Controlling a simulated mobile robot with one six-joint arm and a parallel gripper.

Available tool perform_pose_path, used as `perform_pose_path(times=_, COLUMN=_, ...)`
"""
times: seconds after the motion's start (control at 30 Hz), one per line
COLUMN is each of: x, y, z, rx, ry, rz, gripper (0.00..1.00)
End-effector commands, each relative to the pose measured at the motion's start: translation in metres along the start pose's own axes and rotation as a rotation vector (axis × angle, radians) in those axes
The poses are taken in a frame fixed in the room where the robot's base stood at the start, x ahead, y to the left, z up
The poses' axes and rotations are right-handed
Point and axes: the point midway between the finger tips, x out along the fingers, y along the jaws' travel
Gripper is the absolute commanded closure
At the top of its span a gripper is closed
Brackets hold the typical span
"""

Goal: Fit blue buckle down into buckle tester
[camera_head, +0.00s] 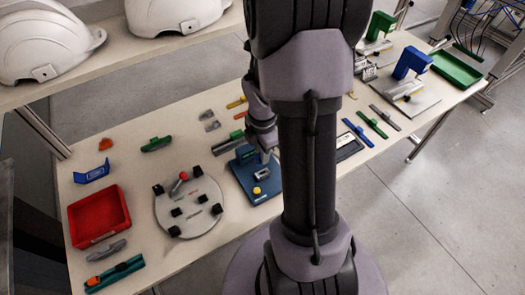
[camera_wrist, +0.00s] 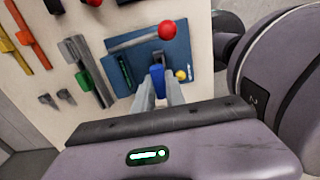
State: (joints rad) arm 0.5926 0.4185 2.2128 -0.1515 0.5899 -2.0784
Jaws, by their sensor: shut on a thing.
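The buckle tester (camera_wrist: 182,50) is a blue plate with a red-ball lever (camera_wrist: 167,29), a small yellow knob (camera_wrist: 181,75) and a dark strip with green marks. My gripper (camera_wrist: 158,88) is shut on the blue buckle (camera_wrist: 157,77), which shows between its two grey fingers over the plate's near part, left of the yellow knob. Whether the buckle touches the tester cannot be told. In the head view the tester (camera_head: 267,197) stands on the table, partly behind my arm. My gripper's fingers (camera_head: 266,156) show at its back edge; the buckle cannot be made out there.
A round grey plate with black blocks (camera_head: 205,232) stands left of the tester. A red tray (camera_head: 98,238) lies at the table's left. Bars and small clips lie close beside the tester. White helmet shells (camera_head: 45,45) sit on a shelf behind.

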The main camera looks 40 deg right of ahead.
Motion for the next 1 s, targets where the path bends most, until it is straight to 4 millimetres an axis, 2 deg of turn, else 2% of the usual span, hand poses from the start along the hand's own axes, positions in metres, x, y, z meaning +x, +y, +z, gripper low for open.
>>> perform_pose_path(times=0.1, x=0.020, y=0.000, z=0.000, rx=0.001, ry=0.001, rz=-0.002, gripper=1.00)
perform_pose_path(times=0.3, x=0.043, y=0.000, z=0.000, rx=0.001, ry=0.001, rz=-0.001, gripper=1.00)
perform_pose_path(times=1.0, x=0.043, y=0.000, z=0.000, rx=0.001, ry=0.001, rz=-0.001, gripper=1.00)
